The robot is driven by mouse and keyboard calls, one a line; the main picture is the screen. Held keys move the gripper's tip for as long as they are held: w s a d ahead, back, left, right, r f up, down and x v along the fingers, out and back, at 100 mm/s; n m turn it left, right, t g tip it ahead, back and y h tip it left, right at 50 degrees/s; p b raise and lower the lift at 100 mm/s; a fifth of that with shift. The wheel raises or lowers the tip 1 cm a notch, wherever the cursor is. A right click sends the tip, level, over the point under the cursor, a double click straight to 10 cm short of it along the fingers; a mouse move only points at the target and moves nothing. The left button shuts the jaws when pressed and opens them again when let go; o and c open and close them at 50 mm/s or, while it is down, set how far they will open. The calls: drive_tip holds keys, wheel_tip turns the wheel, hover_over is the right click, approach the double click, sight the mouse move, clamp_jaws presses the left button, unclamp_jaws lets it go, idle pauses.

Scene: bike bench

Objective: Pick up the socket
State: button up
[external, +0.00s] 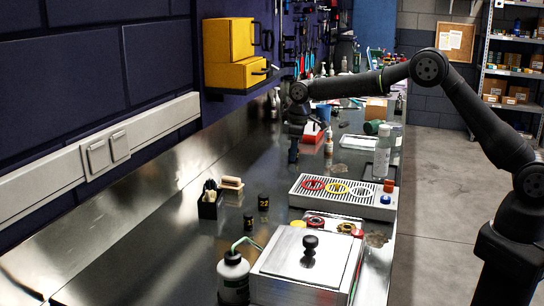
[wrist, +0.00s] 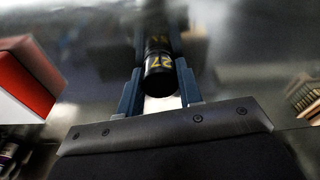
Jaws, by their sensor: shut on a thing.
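The socket (wrist: 158,68) is a black cylinder with a gold "27" on it, seen in the wrist view. My gripper (wrist: 160,50) is shut on it, with one blue-grey finger on each side. In the external view my gripper (external: 293,151) is small and dark, low over the bench beside the red box; the socket in it cannot be made out there. Two other black sockets stand on the bench, one marked "22" (external: 263,202) and a shorter one (external: 248,221).
A red and white box (external: 312,133) is close to my gripper; a red and white block (wrist: 28,78) shows left in the wrist view. A slotted tray with coloured rings (external: 345,205), bottles (external: 382,150) and a lidded metal box (external: 310,265) stand nearer. Bare steel lies between.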

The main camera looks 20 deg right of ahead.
drive_tip(key=shift+r, duration=0.1)
drive_tip(key=shift+r, duration=0.45)
drive_tip(key=r, duration=0.2)
drive_tip(key=d+r, duration=0.1)
drive_tip(key=shift+w+r, duration=0.1)
drive_tip(key=shift+r, duration=0.25)
drive_tip(key=d+r, duration=0.6)
drive_tip(key=d, duration=0.4)
drive_tip(key=n, duration=0.5)
hover_over(279, 186)
drive_tip(key=d, duration=0.1)
drive_tip(key=shift+g, duration=0.3)
wheel_tip(279, 186, down, 6)
drive_tip(key=shift+a+f, duration=0.3)
drive_tip(key=shift+a, duration=0.1)
drive_tip(key=shift+f, duration=1.95)
drive_tip(key=shift+f, duration=0.1)
